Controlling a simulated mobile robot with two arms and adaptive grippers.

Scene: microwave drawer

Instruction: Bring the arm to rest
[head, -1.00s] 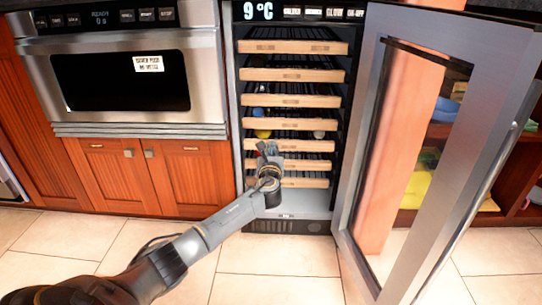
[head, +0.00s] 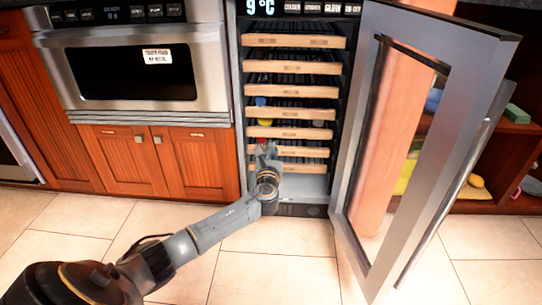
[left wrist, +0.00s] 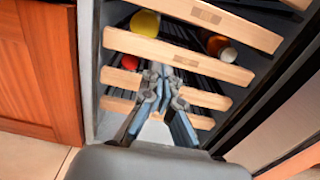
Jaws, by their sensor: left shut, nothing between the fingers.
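My left gripper (head: 266,150) is at the lower shelves of the open wine cooler (head: 314,190), with my arm reaching in from the lower left. In the left wrist view the gripper (left wrist: 168,72) points at the lower wooden shelf fronts (left wrist: 180,56). Its fingers are shut with nothing between them. I cannot tell whether it touches a shelf. My right gripper is not in view.
The cooler's glass door (head: 420,150) stands wide open on the right. A microwave drawer (head: 135,70) sits above wooden cabinets (head: 150,160) on the left. An open shelf (head: 490,130) with several items is behind the door. Tiled floor (head: 275,262) is clear in front.

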